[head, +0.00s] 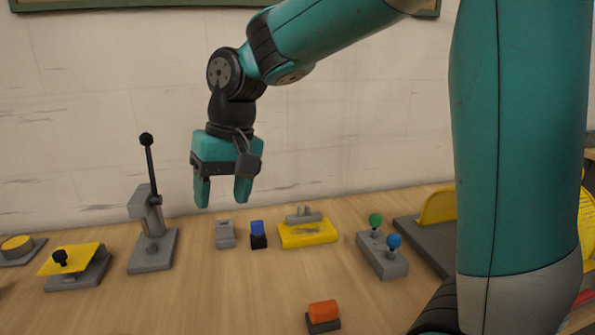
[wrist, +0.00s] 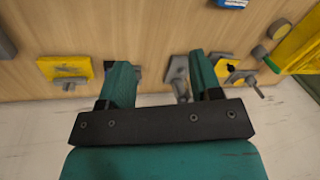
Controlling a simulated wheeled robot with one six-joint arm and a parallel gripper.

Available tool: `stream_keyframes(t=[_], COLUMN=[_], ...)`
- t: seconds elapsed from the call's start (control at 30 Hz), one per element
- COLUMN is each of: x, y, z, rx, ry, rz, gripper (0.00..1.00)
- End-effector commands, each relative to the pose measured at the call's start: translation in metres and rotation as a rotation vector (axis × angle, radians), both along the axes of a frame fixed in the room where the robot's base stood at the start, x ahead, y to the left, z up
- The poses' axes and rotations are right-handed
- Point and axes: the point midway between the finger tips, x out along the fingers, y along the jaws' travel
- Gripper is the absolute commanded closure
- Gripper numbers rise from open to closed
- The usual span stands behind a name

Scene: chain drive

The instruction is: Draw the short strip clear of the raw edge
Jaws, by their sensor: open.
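I cannot pick out a short strip or a raw edge for certain in either view. A yellow block (head: 308,234) with a grey piece (head: 304,215) on top stands at mid-bench in the head view. My gripper (head: 222,202) is open and empty, pointing down in the air above the back of the bench. It hangs above and left of the yellow block in the picture, apart from everything. In the wrist view its two fingers (wrist: 159,64) are spread with nothing held between them.
A lever stand (head: 152,250) with an upright black-knobbed handle is left of the gripper. The front left is clear.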

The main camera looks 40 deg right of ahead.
Motion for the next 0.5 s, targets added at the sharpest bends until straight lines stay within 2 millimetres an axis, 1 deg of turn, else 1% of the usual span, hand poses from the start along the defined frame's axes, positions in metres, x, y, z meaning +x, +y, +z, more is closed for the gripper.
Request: stream_keyframes(t=[0.03, 0.07, 0.1, 0.17, 0.2, 0.27, 0.3, 0.33, 0.37, 0.4, 0.47, 0.5], x=[0.040, 0.061, 0.087, 0.122, 0.143, 0.170, 0.184, 0.193, 0.201, 0.208, 0.216, 0.218], y=[-0.024, -0.039, -0.061, -0.095, -0.120, -0.159, -0.185, -0.205, -0.224, -0.248, -0.281, -0.300], z=[-0.007, -0.008, -0.011, -0.019, -0.025, -0.036, -0.044, -0.052, -0.059, -0.068, -0.083, -0.092], rx=[-0.020, -0.030, -0.045, -0.062, -0.072, -0.082, -0.086, -0.089, -0.091, -0.091, -0.091, -0.088], ry=[0.025, 0.038, 0.057, 0.083, 0.100, 0.124, 0.140, 0.152, 0.163, 0.177, 0.196, 0.208], rz=[-0.150, -0.242, -0.368, -0.558, -0.687, -0.880, -1.010, -1.103, -1.196, -1.313, -1.472, -1.569], gripper=[0.42, 0.42, 0.42, 0.42, 0.42, 0.42, 0.42, 0.42, 0.42, 0.42, 0.42, 0.42])
